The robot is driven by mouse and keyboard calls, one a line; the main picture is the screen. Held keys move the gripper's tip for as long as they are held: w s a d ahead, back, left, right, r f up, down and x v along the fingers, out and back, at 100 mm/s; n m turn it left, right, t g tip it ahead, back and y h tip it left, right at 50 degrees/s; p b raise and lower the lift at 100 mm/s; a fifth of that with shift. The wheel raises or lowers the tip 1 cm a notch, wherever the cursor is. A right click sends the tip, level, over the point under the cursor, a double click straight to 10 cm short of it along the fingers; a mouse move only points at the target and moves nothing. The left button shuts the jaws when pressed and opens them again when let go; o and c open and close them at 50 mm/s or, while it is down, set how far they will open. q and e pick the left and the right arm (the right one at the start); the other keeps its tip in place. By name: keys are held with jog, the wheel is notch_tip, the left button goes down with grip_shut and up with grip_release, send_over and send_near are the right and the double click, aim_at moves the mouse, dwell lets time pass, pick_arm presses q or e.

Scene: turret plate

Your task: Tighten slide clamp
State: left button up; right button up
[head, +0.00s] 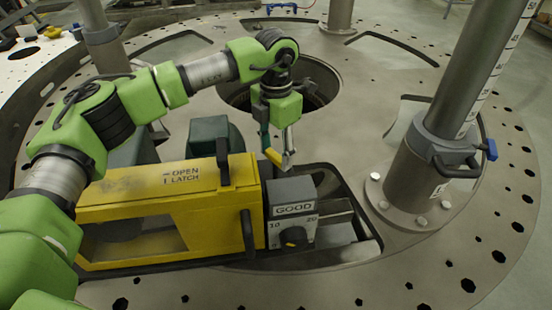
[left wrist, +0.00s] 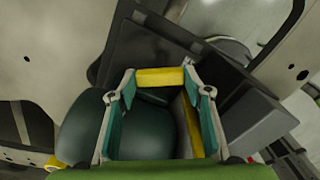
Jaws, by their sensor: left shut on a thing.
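My left gripper (head: 278,158) comes down over the far right end of a yellow housing marked OPEN LATCH (head: 165,180). In the left wrist view, a short yellow piece (left wrist: 160,77) lies between its fingertips, and the gripper is shut on it. I cannot tell whether this piece is part of the slide clamp. A grey block marked GOOD (head: 294,211), with 10 and 20 and a dark knob, stands below and right of the gripper. A metal collar with a blue-tipped handle (head: 465,165) sits on the graduated right post. My right gripper is not in view.
The round metal plate (head: 350,120) has many holes along its rim. A round opening (head: 315,85) lies behind the gripper, and a slot runs beside the grey block. Dark green rounded parts (head: 215,130) stand behind the yellow housing. The right post (head: 455,95) rises from a bolted base.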

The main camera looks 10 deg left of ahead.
pick_arm(q)
jog(key=m+b, duration=0.2)
jog(key=m, duration=0.1)
jog(key=shift+m+b, duration=0.45)
jog(key=shift+m, duration=0.95)
jog(key=shift+r, duration=0.1)
jog(key=o, duration=1.1)
notch_tip(320, 180, up, 12)
